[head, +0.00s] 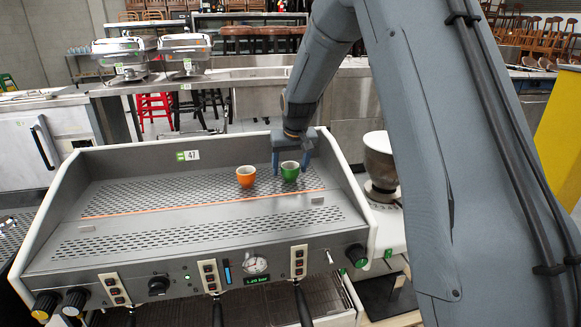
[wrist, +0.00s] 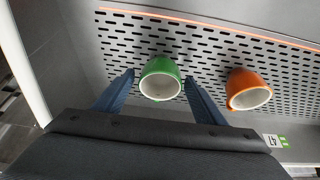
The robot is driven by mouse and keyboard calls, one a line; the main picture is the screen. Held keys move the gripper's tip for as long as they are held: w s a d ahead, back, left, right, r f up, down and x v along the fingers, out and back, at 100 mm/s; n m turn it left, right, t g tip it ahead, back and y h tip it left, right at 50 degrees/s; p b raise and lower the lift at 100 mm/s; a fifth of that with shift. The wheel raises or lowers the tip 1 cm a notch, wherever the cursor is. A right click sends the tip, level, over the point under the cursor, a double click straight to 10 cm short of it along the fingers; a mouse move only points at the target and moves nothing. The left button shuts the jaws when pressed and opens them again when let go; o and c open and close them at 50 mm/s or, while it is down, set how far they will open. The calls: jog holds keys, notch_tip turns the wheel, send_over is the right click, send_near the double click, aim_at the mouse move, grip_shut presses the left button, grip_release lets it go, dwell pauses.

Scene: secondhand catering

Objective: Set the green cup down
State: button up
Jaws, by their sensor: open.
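The green cup (head: 290,171) stands upright on the perforated top (head: 150,194) of the espresso machine, near its right side. In the wrist view the green cup (wrist: 160,79) lies between the two blue fingers of my gripper (wrist: 158,82), with a gap on each side. My gripper (head: 291,165) is open around the cup and does not appear to touch it. The cup's inside looks white and empty.
An orange cup (head: 246,175) stands just left of the green cup, also seen in the wrist view (wrist: 247,90). A raised back panel with a number tag (head: 188,156) and side walls border the machine top. The top's left part is clear. A grinder (head: 381,165) stands to the right.

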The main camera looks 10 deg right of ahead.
jog(key=v, duration=1.2)
jog(key=s+d+f+g, duration=0.1)
jog(key=s+d+f, duration=0.1)
jog(key=s, duration=1)
jog(key=s+d+f+m+g, duration=0.1)
jog(key=s+f, duration=0.3)
jog(key=s, duration=0.9)
jog(key=s+d+f+m+g, duration=0.1)
jog(key=s+d+f+g, duration=0.1)
jog(key=s, duration=1)
jog(key=shift+s+d+f+g, duration=0.2)
jog(key=shift+d+f+g, duration=0.1)
jog(key=shift+d+f, duration=0.55)
jog(key=a+r+n+p, duration=0.2)
jog(key=a+r+p, duration=0.2)
jog(key=a+p, duration=0.2)
jog(key=shift+s+a+r+p, duration=0.15)
jog(key=shift+a+r+p, duration=0.1)
jog(key=shift+p, duration=0.6)
